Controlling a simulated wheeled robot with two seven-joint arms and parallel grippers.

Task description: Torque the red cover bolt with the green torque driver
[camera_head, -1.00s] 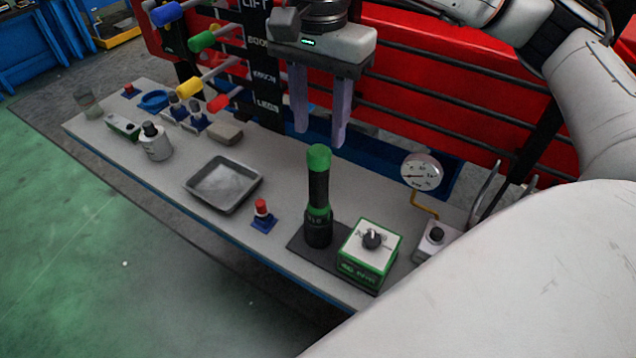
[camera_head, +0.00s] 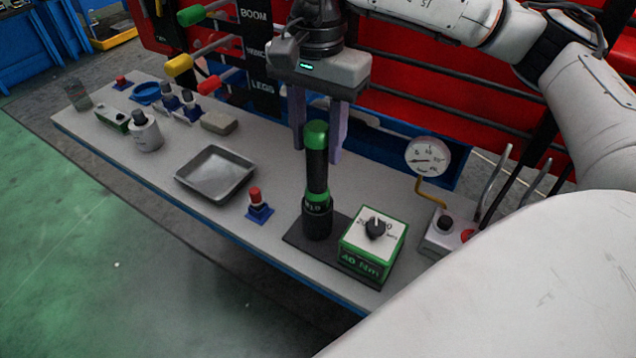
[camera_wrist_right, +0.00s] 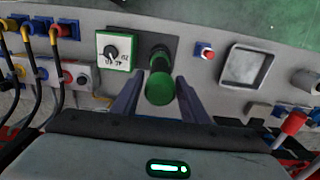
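The green torque driver (camera_head: 317,185) stands upright on a dark mat, black with a green cap and a green ring. My right gripper (camera_head: 321,155) is open, its fingers pointing down behind and around the driver's top. In the right wrist view the driver's green cap (camera_wrist_right: 160,88) lies between the two spread fingers (camera_wrist_right: 157,98), with gaps at both sides. A red-topped bolt (camera_head: 255,196) sits on a small blue base left of the driver; it also shows in the right wrist view (camera_wrist_right: 206,52). My left gripper is not in view.
A green box with a dial (camera_head: 372,245) stands close right of the driver. A metal tray (camera_head: 216,173) lies to the left. A gauge (camera_head: 427,157) and a grey button box (camera_head: 443,233) stand right. Coloured levers (camera_head: 190,65) rise behind the bench.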

